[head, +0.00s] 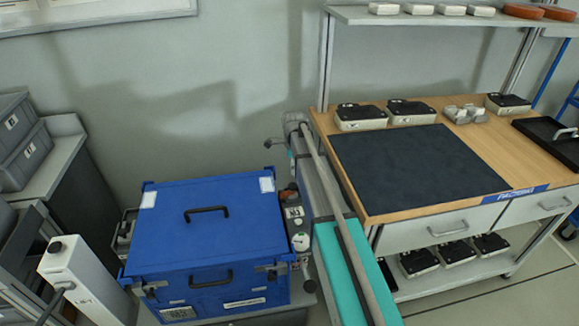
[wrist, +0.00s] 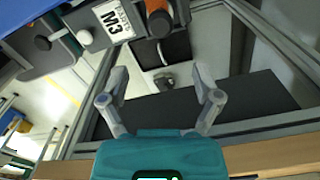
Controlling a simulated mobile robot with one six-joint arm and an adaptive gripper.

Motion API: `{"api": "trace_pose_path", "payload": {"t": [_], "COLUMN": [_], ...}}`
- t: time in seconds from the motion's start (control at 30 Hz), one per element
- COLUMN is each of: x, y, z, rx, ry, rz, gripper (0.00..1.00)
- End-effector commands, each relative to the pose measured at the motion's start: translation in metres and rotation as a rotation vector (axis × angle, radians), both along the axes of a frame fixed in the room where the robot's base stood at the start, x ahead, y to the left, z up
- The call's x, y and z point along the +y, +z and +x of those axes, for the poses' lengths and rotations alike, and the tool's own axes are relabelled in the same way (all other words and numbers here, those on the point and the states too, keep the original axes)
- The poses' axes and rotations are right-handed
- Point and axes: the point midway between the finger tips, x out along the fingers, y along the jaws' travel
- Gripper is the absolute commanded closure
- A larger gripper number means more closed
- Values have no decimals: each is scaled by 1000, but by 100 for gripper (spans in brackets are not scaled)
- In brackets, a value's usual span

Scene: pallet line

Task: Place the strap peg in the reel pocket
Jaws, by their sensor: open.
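My gripper (wrist: 157,76) is open in the wrist view, its two grey fingers apart with nothing held between them. A small dark grey piece (wrist: 163,81) shows beyond the gap between the fingertips; I cannot tell whether it is the strap peg. An orange-brown cylinder (wrist: 158,22) is above the gap, beside a white plate marked M3 (wrist: 113,26). Dark square recesses (wrist: 174,48) lie just below the cylinder; I cannot tell whether one is the reel pocket. I cannot make out the strap peg or reel pocket for certain in the head view.
A blue lidded case (head: 205,250) stands left of a grey rail and teal strip (head: 342,275). A wooden bench (head: 465,135) with a dark mat (head: 415,160) is at right, with several black-topped boxes along its back. Grey bins (head: 22,155) are at far left.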

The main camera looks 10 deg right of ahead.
Motion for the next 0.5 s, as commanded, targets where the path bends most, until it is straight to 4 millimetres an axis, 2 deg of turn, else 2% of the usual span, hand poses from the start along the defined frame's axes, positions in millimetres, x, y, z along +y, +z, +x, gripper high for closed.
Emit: {"api": "trace_pose_path", "payload": {"t": [0.33, 0.5], "x": [0, 1], "y": [0, 0], "z": [-2, -15], "rx": [0, 0], "ry": [7, 75], "rz": [0, 0], "gripper": [18, 18]}}
